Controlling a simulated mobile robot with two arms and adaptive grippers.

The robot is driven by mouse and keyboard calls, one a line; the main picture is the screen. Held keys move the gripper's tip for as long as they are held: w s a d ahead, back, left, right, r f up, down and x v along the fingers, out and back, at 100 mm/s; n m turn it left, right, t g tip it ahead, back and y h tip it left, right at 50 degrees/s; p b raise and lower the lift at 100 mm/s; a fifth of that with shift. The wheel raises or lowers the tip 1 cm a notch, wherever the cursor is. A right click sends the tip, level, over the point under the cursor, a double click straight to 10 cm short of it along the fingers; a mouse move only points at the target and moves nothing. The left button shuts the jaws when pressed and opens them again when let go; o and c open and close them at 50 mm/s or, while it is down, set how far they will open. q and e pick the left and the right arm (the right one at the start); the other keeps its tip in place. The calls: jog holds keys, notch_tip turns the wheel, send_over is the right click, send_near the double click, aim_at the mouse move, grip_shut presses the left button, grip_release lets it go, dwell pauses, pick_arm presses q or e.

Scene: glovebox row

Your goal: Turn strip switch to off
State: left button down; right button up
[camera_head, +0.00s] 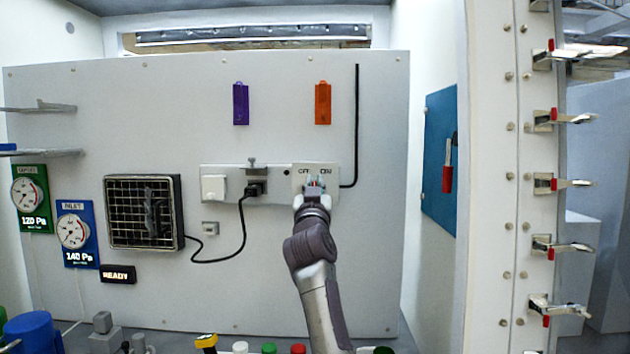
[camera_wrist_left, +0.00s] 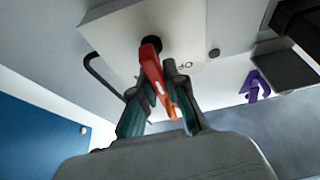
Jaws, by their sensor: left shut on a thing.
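The power strip (camera_head: 226,172) is a long pale bar on the grey wall panel, with a switch box (camera_head: 332,176) at its right end. OFF is printed on the left of the box and ON on the right. The red switch lever (camera_wrist_left: 150,62) rises from a black round base beside the OFF print in the wrist view. My left gripper (camera_head: 314,184) is in front of the box, its fingers (camera_wrist_left: 163,100) closed around the lever. The fingers hide most of the lever in the head view, so its exact setting is unclear. My right gripper is out of view.
A black plug (camera_head: 255,189) with a looping cord sits in the strip, left of my gripper. Purple (camera_head: 241,104) and orange (camera_head: 323,104) tags hang above. A fan grille (camera_head: 143,212) and a READY sign (camera_head: 118,274) are further left. Bottles line the bottom edge.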

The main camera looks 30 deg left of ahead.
pick_arm(q)
jog(key=c, duration=1.2)
grip_release()
jog(key=shift+s+d+f, duration=0.15)
jog(key=shift+s+f, duration=0.05)
jog(key=v, duration=0.6)
jog(key=shift+s+d, duration=0.2)
jog(key=shift+s, duration=0.1)
